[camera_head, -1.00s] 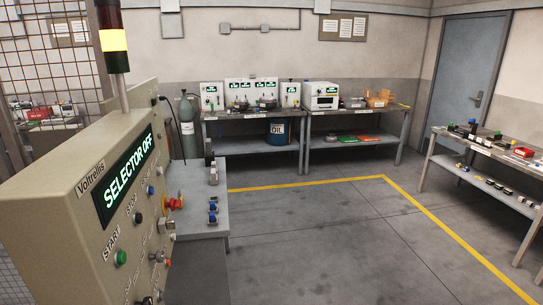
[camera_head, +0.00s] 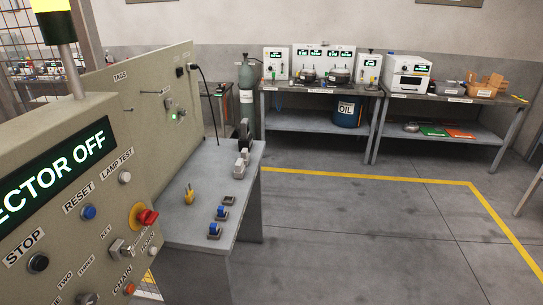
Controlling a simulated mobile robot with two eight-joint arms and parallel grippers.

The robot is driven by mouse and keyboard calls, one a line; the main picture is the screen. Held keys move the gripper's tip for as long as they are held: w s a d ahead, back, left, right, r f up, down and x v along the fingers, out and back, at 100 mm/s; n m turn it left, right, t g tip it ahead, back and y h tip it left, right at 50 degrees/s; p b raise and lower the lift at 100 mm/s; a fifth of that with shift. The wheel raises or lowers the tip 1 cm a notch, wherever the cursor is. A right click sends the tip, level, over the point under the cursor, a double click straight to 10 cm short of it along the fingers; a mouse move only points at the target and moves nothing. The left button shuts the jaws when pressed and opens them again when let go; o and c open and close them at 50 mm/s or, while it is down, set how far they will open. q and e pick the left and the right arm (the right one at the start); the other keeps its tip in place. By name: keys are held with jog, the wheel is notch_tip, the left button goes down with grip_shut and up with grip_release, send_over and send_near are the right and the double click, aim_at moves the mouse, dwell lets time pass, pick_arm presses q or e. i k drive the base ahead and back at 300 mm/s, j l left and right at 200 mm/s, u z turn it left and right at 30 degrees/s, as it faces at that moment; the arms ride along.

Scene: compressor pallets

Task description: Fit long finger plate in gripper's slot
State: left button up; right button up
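Neither of my grippers is in the head view. No long finger plate can be told apart at this distance. A grey table (camera_head: 205,232) behind the control panel carries small parts: two blue-and-dark blocks (camera_head: 222,212), light grey blocks (camera_head: 241,163), a dark upright piece (camera_head: 245,133) and a yellow item (camera_head: 189,195). I cannot tell whether any of these is the plate or the slotted gripper.
A beige control panel (camera_head: 105,235) reading "ECTOR OFF" fills the left. The floor (camera_head: 370,235) inside the yellow line (camera_head: 380,178) is open.

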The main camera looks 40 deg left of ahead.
aim_at(239, 164)
jog(key=i+u, duration=0.25)
jog(key=i, duration=0.2)
jog(key=i+l+u, duration=0.25)
jog(key=i, duration=0.25)
jog(key=i+l+u, duration=0.1)
jog(key=i+u, duration=0.2)
jog(key=i, duration=0.15)
jog(key=i+u, duration=0.15)
jog(key=u, duration=0.25)
jog(key=i+u, duration=0.15)
jog(key=u, duration=0.25)
jog(key=i+l+u, duration=0.15)
jog(key=u, duration=0.25)
jog(key=i+l+u, duration=0.1)
jog(key=u, duration=0.3)
jog(key=i+l+u, duration=0.1)
jog(key=i+u, duration=0.15)
jog(key=u, duration=0.2)
jog(key=i+l+u, duration=0.2)
jog(key=u, duration=0.25)
jog(key=i+l+u, duration=0.2)
jog(key=u, duration=0.25)
jog(key=l, duration=0.1)
